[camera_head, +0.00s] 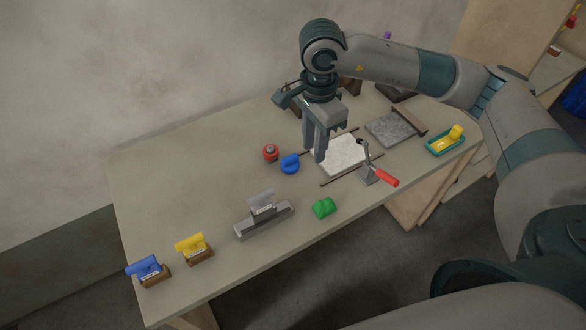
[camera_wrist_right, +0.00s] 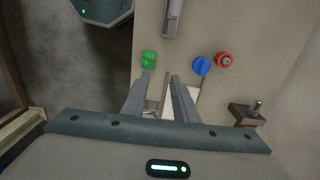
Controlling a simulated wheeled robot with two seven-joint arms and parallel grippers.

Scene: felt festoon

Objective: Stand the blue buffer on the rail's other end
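A blue piece (camera_head: 148,267) with a pale label stands on a wooden block at the table's near left corner. A small rounded blue piece (camera_head: 290,163) lies mid-table; it also shows in the wrist view (camera_wrist_right: 202,66). A grey bar like a rail (camera_head: 265,221) lies near the front edge with a labelled grey piece (camera_head: 262,203) standing on it. My right gripper (camera_head: 317,158) points down at the white plate's left side. Its fingers (camera_wrist_right: 159,76) are apart and empty. My left gripper is out of view.
A yellow piece (camera_head: 194,247) stands on another wooden block. A red round piece (camera_head: 270,152), green lump (camera_head: 324,208), white plate (camera_head: 342,153) and red-handled lever clamp (camera_head: 383,178) are around the gripper. A green tray (camera_head: 445,143) is at right. The table's left middle is clear.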

